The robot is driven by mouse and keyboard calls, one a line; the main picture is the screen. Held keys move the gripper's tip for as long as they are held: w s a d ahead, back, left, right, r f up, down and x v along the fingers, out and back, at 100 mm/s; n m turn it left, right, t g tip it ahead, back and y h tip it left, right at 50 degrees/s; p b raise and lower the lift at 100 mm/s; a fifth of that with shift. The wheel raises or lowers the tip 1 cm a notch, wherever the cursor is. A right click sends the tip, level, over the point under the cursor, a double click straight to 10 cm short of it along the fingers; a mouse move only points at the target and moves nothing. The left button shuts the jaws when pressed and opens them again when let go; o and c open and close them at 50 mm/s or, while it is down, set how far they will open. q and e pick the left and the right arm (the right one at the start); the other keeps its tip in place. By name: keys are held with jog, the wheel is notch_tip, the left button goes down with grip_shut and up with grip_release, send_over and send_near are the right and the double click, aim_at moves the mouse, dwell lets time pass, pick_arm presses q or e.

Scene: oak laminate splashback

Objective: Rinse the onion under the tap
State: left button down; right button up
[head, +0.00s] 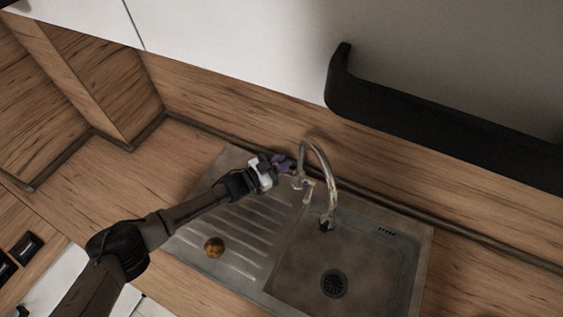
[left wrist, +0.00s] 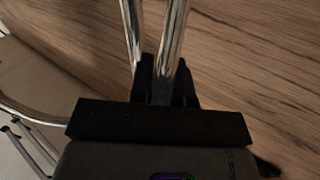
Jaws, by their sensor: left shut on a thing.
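The onion (head: 214,247), round and golden brown, lies on the ribbed drainboard left of the basin. The chrome tap (head: 325,170) stands behind the basin with its curved spout over it; I see no water stream. My left gripper (head: 284,166) is at the tap's left side, well above and behind the onion. In the left wrist view, the dark fingers (left wrist: 165,86) of this gripper are shut on a chrome part of the tap (left wrist: 172,45). I cannot tell exactly which part they grip. My right gripper is not in view.
The steel sink basin (head: 385,272) is empty, with a round drain (head: 334,283) in its floor. The drainboard (head: 245,240) is otherwise clear. A wood splashback (head: 230,105) rises close behind the tap. A white cabinet with a black handle (head: 430,120) overhangs the sink.

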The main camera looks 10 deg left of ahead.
pick_arm(q)
jog(key=shift+s+f+b, duration=0.15)
jog(key=shift+f+b, duration=0.15)
jog(key=shift+b, duration=0.1)
jog(key=b, duration=0.1)
jog(key=s+m+t+h+b, duration=0.1)
jog(key=s+b, duration=0.1)
jog(key=shift+a+f+m+t+h+b, duration=0.25)
jog(key=shift+a+m+t+h+b, duration=0.05)
jog(key=shift+a+m+h, duration=0.1)
jog(key=c, duration=1.1)
grip_release()
